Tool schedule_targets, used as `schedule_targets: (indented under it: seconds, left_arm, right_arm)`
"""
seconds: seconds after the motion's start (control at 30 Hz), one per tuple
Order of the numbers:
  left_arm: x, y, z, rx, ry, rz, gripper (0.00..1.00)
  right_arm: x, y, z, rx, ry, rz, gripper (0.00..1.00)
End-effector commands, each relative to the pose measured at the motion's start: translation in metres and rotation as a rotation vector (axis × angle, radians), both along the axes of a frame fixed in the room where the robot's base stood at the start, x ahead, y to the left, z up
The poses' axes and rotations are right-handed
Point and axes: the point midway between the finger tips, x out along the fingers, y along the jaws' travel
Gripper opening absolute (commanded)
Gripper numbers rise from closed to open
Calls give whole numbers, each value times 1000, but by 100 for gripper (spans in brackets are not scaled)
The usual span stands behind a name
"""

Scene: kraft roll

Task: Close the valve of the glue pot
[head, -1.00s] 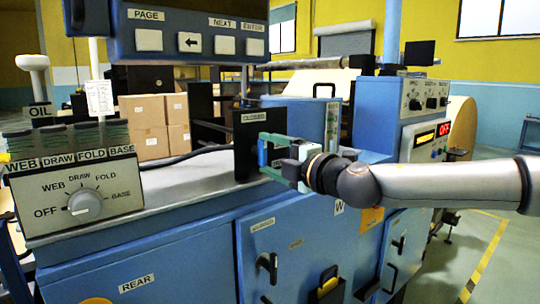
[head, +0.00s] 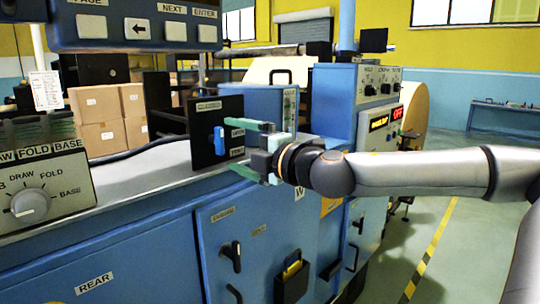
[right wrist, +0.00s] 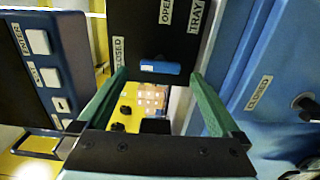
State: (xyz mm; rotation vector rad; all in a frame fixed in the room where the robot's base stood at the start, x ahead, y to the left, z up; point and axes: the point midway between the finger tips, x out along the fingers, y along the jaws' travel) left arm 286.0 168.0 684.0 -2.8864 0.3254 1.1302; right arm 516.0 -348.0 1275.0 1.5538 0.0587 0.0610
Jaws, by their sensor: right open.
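The valve is a black plate (head: 201,151) with a blue lever (head: 219,140). A CLOSED label (head: 208,106) is above the lever, and OPEN and TRAY labels are on its right. The lever stands upright, in line with the CLOSED label. My right gripper (head: 243,148) is open and empty, its green fingers just off the plate's right side. In the right wrist view the lever (right wrist: 160,67) lies crosswise just ahead of the gap between the fingers (right wrist: 160,80), apart from both. My left gripper is not in view.
A panel with a selector knob (head: 30,203) is at left, below a hanging button console (head: 135,28). Blue cabinet doors (head: 245,245) with handles are below the valve. A switch box (head: 378,90) is behind my right wrist. Cardboard boxes (head: 98,105) stand behind.

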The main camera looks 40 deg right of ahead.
Motion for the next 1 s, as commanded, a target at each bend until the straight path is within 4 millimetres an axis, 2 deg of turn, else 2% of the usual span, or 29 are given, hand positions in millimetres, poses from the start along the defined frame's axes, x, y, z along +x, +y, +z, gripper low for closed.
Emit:
schedule_targets:
  seconds: [0.63,1.0]
  left_arm:
    - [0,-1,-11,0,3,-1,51]
    - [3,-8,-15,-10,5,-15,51]
  right_arm:
    - [-53,-3,0,-5,-4,2,100]
    - [-86,-6,-1,-4,-1,2,100]
